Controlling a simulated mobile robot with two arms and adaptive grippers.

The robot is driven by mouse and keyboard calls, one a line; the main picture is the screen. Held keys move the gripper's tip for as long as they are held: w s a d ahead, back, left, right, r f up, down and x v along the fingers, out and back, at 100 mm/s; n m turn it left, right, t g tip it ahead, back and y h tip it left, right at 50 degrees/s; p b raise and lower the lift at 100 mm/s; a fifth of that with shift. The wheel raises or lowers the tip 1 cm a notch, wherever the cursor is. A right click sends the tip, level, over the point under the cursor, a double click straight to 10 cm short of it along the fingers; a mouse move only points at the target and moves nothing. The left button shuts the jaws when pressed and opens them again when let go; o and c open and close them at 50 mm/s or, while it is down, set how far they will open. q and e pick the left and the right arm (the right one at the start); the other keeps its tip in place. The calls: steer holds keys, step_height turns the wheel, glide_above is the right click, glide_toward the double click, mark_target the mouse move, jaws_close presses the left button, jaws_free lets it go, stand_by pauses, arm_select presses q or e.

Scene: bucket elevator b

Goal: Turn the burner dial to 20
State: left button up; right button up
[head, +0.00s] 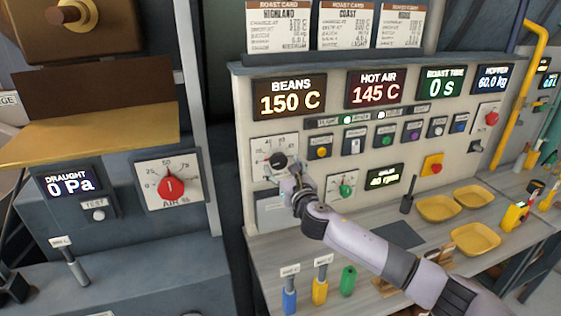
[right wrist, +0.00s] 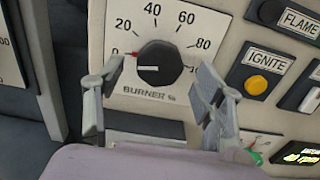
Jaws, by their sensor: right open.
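The burner dial (right wrist: 160,62) is a black round knob on a white plate (right wrist: 125,15) marked from 0 upward and labelled BURNER %. Its red pointer tip is at the left, by the 0 mark; a white bar shows on the knob's face. In the head view the burner dial (head: 277,159) is partly covered by my right gripper (head: 287,168). In the right wrist view my right gripper (right wrist: 160,75) is open, with one finger left of the knob and one right of it. I cannot tell whether either touches it. My left gripper is not in view.
A yellow IGNITE button (right wrist: 255,85) is right of the dial plate. A green knob (head: 346,190) sits lower right on the panel (head: 300,145). A red AIR dial (head: 170,187) is on the left unit. Yellow bowls (head: 437,208) and several handled tools stand on the bench below.

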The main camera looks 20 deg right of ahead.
mark_target(278, 161)
steer(key=shift+w, duration=1.4)
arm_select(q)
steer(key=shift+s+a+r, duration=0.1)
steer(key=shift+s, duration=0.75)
arm_select(e)
steer(key=shift+c, duration=0.5)
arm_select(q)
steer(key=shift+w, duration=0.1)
arm_select(e)
steer(key=shift+f, duration=0.1)
steer(key=c, duration=1.1)
